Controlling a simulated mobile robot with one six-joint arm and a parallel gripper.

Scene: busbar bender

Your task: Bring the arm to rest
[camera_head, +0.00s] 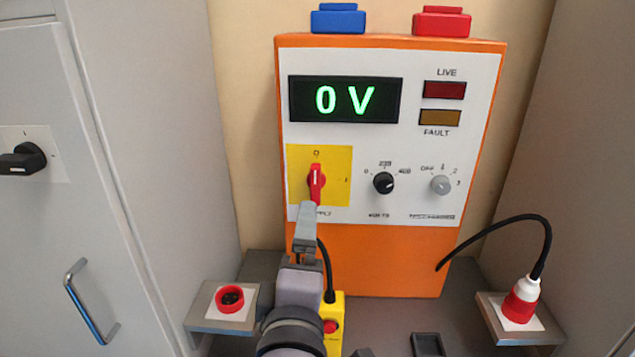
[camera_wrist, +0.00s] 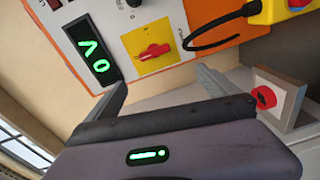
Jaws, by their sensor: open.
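My gripper (camera_head: 308,212) is in front of the orange test unit (camera_head: 370,255), its fingertips just below the red supply switch (camera_head: 316,184) in the head view. In the wrist view my gripper (camera_wrist: 163,88) has its two fingers spread with nothing between them. The red switch (camera_wrist: 150,52) lies beyond the fingertips on its yellow plate and looks apart from them. Its handle stands upright, towards the 0 mark, in the head view. The green display (camera_head: 345,100) reads 0 V. My forearm hides part of the bench.
A red socket (camera_head: 230,298) on a grey block stands at left. A red-and-white plug (camera_head: 521,300) with a black cable sits at right. A yellow box with a red button (camera_head: 330,326) is close beside my arm. Grey cabinets (camera_head: 110,130) flank both sides.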

